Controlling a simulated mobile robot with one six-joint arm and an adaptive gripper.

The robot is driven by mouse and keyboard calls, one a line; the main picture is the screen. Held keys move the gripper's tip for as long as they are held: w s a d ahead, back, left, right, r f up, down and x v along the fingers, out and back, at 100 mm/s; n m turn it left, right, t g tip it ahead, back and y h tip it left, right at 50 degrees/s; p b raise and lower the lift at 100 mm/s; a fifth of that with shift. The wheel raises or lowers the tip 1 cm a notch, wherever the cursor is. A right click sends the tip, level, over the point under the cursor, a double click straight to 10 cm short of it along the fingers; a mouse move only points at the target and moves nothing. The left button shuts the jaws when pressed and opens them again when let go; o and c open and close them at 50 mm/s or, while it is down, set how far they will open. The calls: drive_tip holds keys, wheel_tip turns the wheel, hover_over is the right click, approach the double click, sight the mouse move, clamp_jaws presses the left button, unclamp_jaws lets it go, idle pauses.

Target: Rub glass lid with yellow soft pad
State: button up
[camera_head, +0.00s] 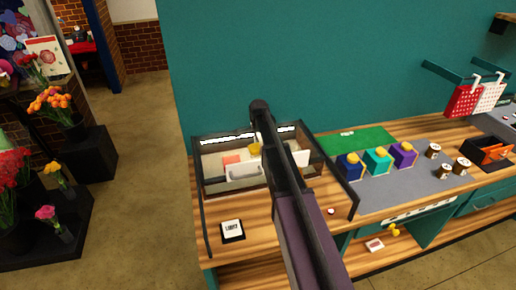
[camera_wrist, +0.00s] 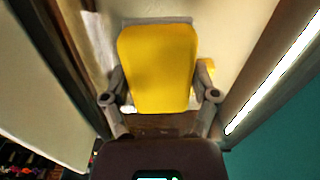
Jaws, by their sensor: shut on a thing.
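My gripper (camera_wrist: 161,86) is shut on the yellow soft pad (camera_wrist: 157,62), with one grey finger at each side of it in the wrist view. The pad also shows small in the head view (camera_head: 255,149), inside the outline of the dark-framed glass case (camera_head: 207,188) at the bench's left end. My arm hides part of the case and most of the gripper there. Pale surfaces lie behind and beside the pad in the wrist view. I cannot clearly make out the glass lid, nor whether the pad touches glass.
A white holder (camera_head: 245,172) and an orange piece (camera_head: 231,159) are in the case. Blue (camera_head: 349,168), teal (camera_head: 376,161) and purple (camera_head: 403,155) boxes stand on a grey mat (camera_head: 390,190) to the right. A dark frame edge and bright strip (camera_wrist: 275,75) run close by my gripper's right.

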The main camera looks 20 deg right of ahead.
drive_tip(key=shift+d, duration=0.25)
drive_tip(key=shift+w+d, duration=0.1)
drive_tip(key=shift+d, duration=1.45)
drive_tip(key=shift+d+f, duration=0.1)
drive_tip(key=shift+d, duration=1.65)
drive_tip(key=shift+a, duration=0.15)
drive_tip(key=shift+a, duration=1.7)
